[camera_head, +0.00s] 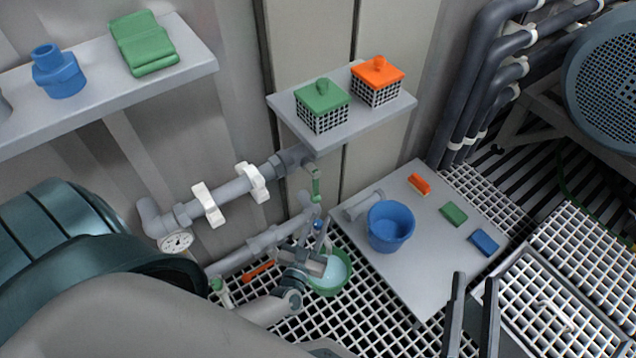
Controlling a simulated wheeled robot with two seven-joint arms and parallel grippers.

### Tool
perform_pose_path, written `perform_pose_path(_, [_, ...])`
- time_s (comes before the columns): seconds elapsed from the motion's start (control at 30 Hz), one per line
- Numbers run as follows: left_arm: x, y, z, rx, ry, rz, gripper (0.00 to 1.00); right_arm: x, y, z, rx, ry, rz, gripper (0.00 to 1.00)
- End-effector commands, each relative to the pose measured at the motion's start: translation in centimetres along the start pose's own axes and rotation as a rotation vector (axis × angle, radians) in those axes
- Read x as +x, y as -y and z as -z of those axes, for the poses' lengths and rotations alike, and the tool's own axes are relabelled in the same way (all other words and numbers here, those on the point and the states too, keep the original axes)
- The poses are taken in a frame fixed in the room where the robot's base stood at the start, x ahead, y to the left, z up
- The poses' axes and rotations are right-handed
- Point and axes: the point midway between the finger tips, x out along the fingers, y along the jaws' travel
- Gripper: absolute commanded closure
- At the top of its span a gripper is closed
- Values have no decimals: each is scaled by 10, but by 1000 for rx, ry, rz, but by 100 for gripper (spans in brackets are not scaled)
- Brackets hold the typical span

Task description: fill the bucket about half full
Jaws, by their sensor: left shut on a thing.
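A green bucket (346,286) is low over the white grating, below a pipe outlet with a green lever (315,186). Pale, water-like content shows inside it; its exact level is hard to judge. My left gripper (318,262) is at the bucket's left side, shut on it, and covers part of its rim. Whether it grips the rim or a handle is hard to tell. A blue bucket (390,226) stands upright on a grey board (415,275), right of the green one. My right gripper (473,310) is open and empty, in the lower right foreground.
Orange (419,184), green (453,214) and blue (484,242) small blocks and a grey cylinder (362,204) lie on the board. A gauge (176,241) and pipes are at left. A shelf (342,121) with two caged boxes is above. Crates (545,310) stand at right.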

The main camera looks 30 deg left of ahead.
Motion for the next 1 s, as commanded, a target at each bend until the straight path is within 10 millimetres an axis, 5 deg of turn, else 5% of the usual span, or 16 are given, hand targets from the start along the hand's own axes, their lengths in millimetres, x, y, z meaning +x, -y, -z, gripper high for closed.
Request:
perform_pose_path(0.5, [-1, -1, -2, 0, 3, -39, 99, 1, -1, -3, 0, 17, -2, 69])
perform_pose_path(0.53, [-1, -1, -2, 0, 3, -39, 72, 1, -1, -3, 0, 17, -2, 69])
perform_pose_path(0.6, [-1, -1, -1, 0, 3, -39, 58, 1, -1, -3, 0, 16, -2, 69])
perform_pose_path(1.0, [-1, 0, 0, 0, 0, -37, 58, 1, -1, -3, 1, 18, -2, 69])
